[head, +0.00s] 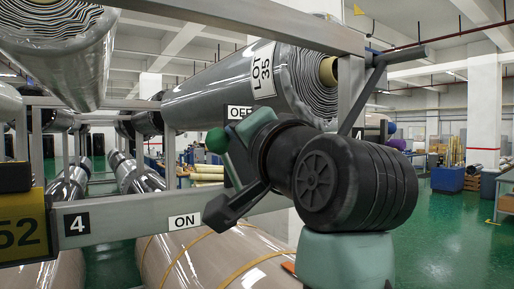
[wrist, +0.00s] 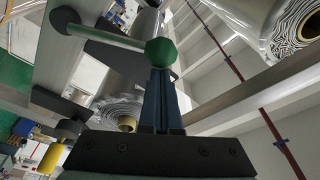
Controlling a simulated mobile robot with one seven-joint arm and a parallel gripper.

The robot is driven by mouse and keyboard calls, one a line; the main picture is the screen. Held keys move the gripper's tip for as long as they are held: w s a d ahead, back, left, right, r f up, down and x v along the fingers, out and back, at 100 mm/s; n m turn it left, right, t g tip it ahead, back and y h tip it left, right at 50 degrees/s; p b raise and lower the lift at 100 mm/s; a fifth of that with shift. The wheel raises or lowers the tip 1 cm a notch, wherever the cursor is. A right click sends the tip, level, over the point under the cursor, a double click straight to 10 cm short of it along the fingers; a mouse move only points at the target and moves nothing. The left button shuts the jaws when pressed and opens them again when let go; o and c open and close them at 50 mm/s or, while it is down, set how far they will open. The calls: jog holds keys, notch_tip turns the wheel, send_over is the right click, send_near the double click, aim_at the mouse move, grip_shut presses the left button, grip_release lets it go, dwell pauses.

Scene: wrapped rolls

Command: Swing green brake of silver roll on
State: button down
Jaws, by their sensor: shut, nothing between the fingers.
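The silver roll (head: 215,85), wrapped in clear film with a "LOT 35" tag, lies on the upper rack in the head view. The green brake knob (head: 216,140) is just below and left of the "OFF" plate (head: 239,112), well above the "ON" plate (head: 184,221). In the wrist view the green knob (wrist: 160,52) sits on a grey rod running left to a dark pivot. My gripper (wrist: 160,72) is shut and empty, its fingertips right at the knob; I cannot tell whether they touch. In the head view my wrist hides part of the lever area.
A rack beam (head: 130,222) with a "4" plate crosses below the knob. A beige roll (head: 215,260) lies under it, another wrapped roll (head: 60,60) is at upper left. A metal upright (head: 350,95) stands close to my arm. Open green floor (head: 450,220) is at right.

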jog(key=s+a+f+n+y+b, duration=0.2)
jog(key=s+a+f+n+b, duration=0.2)
jog(key=n+b, duration=0.4)
jog(key=shift+a+f+n, duration=0.3)
jog(key=shift+a+f, duration=0.6)
jog(key=shift+f, duration=0.05)
